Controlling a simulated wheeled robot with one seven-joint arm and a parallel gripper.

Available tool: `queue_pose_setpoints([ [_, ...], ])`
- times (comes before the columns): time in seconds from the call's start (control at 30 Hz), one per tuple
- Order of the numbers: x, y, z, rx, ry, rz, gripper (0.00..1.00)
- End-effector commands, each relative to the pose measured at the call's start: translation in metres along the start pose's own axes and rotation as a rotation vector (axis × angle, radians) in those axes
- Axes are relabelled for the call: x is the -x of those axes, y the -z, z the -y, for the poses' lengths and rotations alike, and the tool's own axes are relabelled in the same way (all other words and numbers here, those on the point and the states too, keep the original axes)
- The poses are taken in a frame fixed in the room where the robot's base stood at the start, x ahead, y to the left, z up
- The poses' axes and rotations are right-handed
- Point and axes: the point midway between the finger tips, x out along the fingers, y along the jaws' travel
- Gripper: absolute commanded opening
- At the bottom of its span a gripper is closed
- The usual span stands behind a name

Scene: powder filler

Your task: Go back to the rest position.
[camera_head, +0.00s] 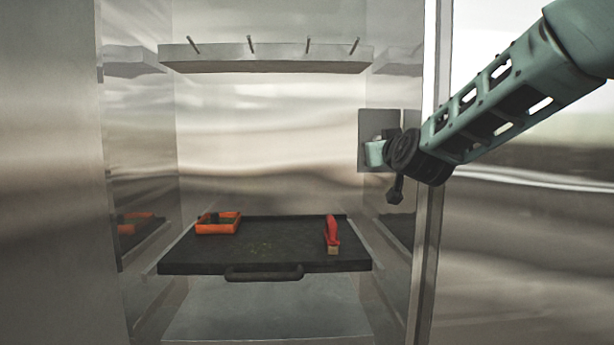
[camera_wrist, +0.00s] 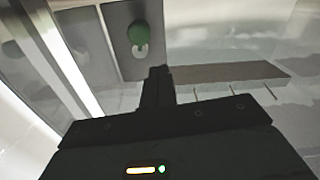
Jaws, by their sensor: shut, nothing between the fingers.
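My gripper (camera_head: 394,197) hangs at the end of my arm near the right edge of the open steel cabinet, above and right of the black tray, touching nothing that I can see. In the wrist view my gripper (camera_wrist: 158,72) is dark, shut and empty. A grey plate (camera_head: 369,124) is on the cabinet's right side, partly behind my arm. In the wrist view a green rounded knob (camera_wrist: 139,34) shows on that plate, just beyond the fingertips. The gap between them is hard to judge.
A black tray (camera_head: 265,257) with a handle holds an orange frame (camera_head: 218,229) and a red-handled brush (camera_head: 332,233). Above is a shelf (camera_head: 265,62) with several thin pegs. The cabinet's right edge post (camera_head: 427,260) stands close to my arm. The space between shelf and tray is clear.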

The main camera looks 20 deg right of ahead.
Motion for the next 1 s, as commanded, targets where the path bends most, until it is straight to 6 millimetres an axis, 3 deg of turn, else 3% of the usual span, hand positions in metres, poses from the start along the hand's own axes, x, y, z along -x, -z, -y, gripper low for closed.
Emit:
queue_pose_setpoints([
  [0.17, 0.003, -0.004, 0.011, -0.002, 0.030, 0.020, 0.00],
  [0.27, 0.015, -0.017, 0.045, -0.009, 0.124, 0.092, 0.00],
  [0.37, 0.043, -0.042, 0.097, -0.008, 0.272, 0.219, 0.00],
  [0.5, 0.106, -0.084, 0.166, 0.021, 0.489, 0.440, 0.00],
  [0.6, 0.163, -0.114, 0.201, 0.069, 0.623, 0.610, 0.00],
  [0.7, 0.227, -0.143, 0.221, 0.144, 0.736, 0.788, 0.00],
  [0.8, 0.293, -0.170, 0.225, 0.248, 0.821, 0.969, 0.00],
  [0.9, 0.350, -0.192, 0.213, 0.366, 0.867, 1.129, 0.00],
  [1.0, 0.392, -0.205, 0.196, 0.473, 0.879, 1.250, 0.00],
])
